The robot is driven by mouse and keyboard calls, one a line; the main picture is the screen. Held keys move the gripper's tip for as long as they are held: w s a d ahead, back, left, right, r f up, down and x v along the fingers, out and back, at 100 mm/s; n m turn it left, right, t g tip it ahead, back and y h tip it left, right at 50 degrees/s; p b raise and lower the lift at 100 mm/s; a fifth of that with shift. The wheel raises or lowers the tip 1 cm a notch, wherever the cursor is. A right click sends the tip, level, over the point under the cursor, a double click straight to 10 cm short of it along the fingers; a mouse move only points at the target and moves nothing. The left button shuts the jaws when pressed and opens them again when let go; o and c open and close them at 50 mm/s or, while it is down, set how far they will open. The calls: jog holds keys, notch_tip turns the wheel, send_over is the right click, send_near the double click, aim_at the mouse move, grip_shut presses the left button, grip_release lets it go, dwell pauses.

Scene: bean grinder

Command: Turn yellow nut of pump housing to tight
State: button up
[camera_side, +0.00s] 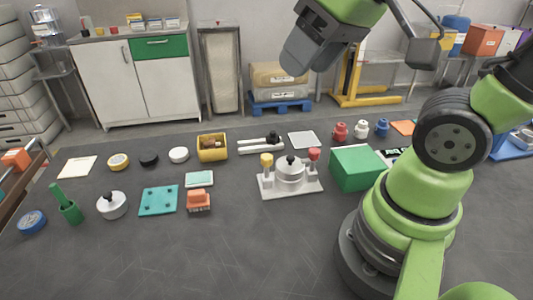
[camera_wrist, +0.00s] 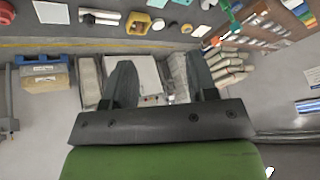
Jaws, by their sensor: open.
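The pump housing (camera_side: 290,187) stands on the table in the middle of the side view: a pale base plate with a silver domed body and a black knob. The yellow nut (camera_side: 266,160) sits upright on its left end, and a red nut (camera_side: 314,154) on its right end. How tight the yellow nut is cannot be told. My gripper (camera_side: 297,60) is high above and behind the housing, well apart from it. The wrist view shows its two dark fingers (camera_wrist: 161,75) spread apart with nothing between them. The pump housing cannot be made out in the wrist view.
A green box (camera_side: 357,168) stands close to the right of the housing. A yellow bin (camera_side: 212,148) is to the left, also in the wrist view (camera_wrist: 138,23). An orange block (camera_side: 199,201) and teal plate (camera_side: 158,200) lie front left. The table in front is clear.

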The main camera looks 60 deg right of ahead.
jog(key=w+d+f+n+g+h, duration=0.1)
jog(key=w+d+f+n+g, duration=0.2)
jog(key=w+f+n, duration=0.3)
jog(key=n+g, duration=0.3)
jog(key=n, duration=0.1)
send_near(267, 156)
jog(key=f, duration=0.9)
jog(key=shift+s+a, duration=0.1)
jog(key=shift+a, duration=0.1)
jog(key=c, duration=0.9)
